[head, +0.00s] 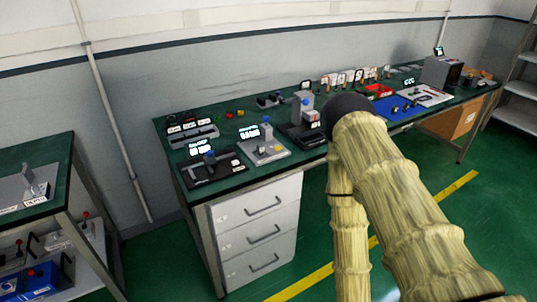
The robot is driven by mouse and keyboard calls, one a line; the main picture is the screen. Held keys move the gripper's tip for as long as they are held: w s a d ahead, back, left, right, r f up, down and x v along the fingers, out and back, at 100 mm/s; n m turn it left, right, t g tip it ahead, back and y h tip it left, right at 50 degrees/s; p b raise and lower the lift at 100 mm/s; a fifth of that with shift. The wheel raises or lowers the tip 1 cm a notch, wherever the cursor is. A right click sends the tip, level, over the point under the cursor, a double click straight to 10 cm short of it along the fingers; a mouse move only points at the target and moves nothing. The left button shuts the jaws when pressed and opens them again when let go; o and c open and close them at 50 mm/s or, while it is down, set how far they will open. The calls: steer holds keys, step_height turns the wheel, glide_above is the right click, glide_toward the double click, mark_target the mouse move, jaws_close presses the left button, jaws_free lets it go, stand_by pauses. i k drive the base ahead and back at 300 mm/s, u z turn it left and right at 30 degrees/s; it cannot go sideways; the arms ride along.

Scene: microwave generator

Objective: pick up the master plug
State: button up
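I cannot pick out the master plug for certain, as the items on the long green-topped bench (225,176) are small in the head view. Several small gauge-like devices with blue knobs and lit displays stand on the bench's near left part. A row of small upright pieces with white cards stands near the wall. My arm, in a tan sleeve, crosses the right half of the picture and hides part of the bench. My gripper is not visible.
White drawers (258,234) stand under the bench. A second green-topped table (50,160) is at the left, with a blue device (36,282) on its lower shelf. A red tray (377,90) and a blue mat (391,105) lie farther right. The green floor with a yellow line is open in front.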

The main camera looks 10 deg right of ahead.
mark_target(260, 147)
steer(key=z, duration=1.4)
steer(key=i, duration=1.05)
steer(key=u, duration=1.15)
